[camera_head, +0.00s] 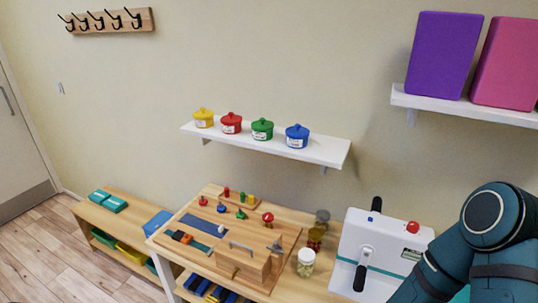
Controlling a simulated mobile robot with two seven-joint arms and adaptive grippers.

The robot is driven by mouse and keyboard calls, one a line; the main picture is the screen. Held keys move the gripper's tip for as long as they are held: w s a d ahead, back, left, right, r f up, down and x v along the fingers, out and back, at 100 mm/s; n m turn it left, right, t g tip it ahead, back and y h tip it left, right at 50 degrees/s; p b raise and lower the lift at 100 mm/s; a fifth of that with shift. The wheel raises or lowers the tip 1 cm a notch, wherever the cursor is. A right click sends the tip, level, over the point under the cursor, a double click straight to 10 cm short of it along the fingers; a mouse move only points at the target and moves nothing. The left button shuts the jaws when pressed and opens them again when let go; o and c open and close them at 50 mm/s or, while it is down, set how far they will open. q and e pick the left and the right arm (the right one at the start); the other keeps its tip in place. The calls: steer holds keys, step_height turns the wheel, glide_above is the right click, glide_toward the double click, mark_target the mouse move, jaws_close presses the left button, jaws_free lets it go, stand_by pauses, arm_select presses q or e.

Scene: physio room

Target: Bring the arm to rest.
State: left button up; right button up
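A teal and dark arm of mine shows at the lower right, bent at a large rounded joint. It partly covers the right side of a white box with a crank and black handles (385,245). Neither of my grippers is in view, so I cannot see whether they are open, shut or holding anything.
A wooden table (290,215) bears a wooden activity board (190,253) with pegs and knobs, and small jars (306,262). A wall shelf (325,149) holds several coloured pots. A higher shelf (460,108) holds purple and pink blocks. A low bench (88,212) stands left; floor is clear beside it.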

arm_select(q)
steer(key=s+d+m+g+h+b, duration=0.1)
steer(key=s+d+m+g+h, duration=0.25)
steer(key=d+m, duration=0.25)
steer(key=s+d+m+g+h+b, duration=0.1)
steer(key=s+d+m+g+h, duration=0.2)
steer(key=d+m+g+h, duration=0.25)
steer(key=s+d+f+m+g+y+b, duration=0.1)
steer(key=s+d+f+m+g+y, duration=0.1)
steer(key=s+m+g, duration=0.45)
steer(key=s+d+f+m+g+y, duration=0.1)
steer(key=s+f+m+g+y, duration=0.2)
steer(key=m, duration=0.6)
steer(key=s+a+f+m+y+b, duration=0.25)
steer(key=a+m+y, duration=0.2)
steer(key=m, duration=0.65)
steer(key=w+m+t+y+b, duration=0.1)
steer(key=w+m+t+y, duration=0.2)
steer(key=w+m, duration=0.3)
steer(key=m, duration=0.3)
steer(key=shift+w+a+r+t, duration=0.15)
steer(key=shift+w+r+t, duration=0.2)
